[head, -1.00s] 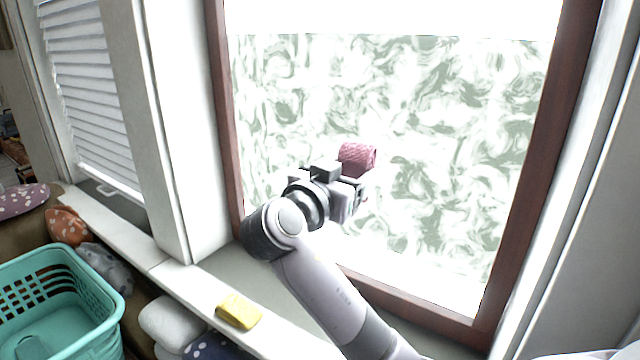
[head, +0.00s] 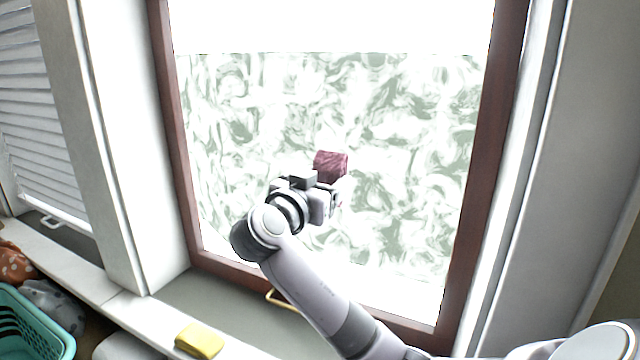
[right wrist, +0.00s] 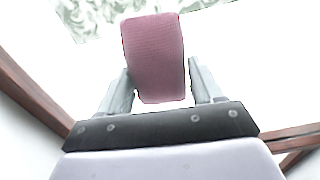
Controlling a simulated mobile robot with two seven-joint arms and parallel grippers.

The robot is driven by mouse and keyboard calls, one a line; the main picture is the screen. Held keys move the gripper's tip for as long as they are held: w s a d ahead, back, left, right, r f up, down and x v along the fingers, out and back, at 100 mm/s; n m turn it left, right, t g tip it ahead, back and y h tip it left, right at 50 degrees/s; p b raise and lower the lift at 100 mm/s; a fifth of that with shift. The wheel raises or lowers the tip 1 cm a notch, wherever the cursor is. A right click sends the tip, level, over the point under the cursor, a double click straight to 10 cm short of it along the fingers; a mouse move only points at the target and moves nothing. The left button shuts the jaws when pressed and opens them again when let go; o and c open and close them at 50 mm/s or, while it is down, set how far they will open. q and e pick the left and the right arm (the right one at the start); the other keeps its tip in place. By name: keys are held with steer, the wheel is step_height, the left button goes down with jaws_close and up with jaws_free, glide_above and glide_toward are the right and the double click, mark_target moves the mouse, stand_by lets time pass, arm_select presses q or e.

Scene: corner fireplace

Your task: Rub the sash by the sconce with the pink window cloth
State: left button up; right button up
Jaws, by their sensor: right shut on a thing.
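The pink window cloth (head: 331,166) is a folded or rolled pad held at the end of my right gripper (head: 322,186), in front of the window pane. In the right wrist view the cloth (right wrist: 154,58) sits between the two fingers of the gripper (right wrist: 162,85), which is shut on it. The sash is a dark red-brown frame (head: 478,160) around a bright pane (head: 400,130) with a green and white swirled pattern. I cannot tell whether the cloth touches the pane. No sconce shows. My left gripper is not in view.
A yellow sponge-like block (head: 199,341) lies on the white sill ledge (head: 140,318). A teal basket (head: 30,325) stands at the lower left, with cushions (head: 48,300) beside it. A yellowish handle (head: 281,301) shows at the frame's bottom. A louvred blind (head: 42,130) hangs at left.

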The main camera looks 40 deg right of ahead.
mark_target(355, 174)
steer(key=shift+d, duration=0.1)
stand_by(0.6)
steer(key=shift+b+x, duration=0.3)
steer(key=shift+x, duration=0.55)
steer(key=shift+s+d+b, duration=0.2)
steer(key=shift+s+d, duration=0.05)
steer(key=shift+s, duration=0.65)
steer(key=shift+s+d+b, duration=0.15)
steer(key=shift+s+d, duration=0.1)
steer(key=shift+s, duration=0.65)
steer(key=shift+d+f, duration=0.1)
steer(key=shift+d, duration=0.05)
steer(key=shift+w+a+r+b, duration=0.1)
steer(key=shift+w+a+b, duration=0.2)
steer(key=shift+w, duration=0.65)
steer(key=shift+w+a+r+b, duration=0.1)
steer(key=shift+w+a+b, duration=0.15)
steer(key=shift+w, duration=0.7)
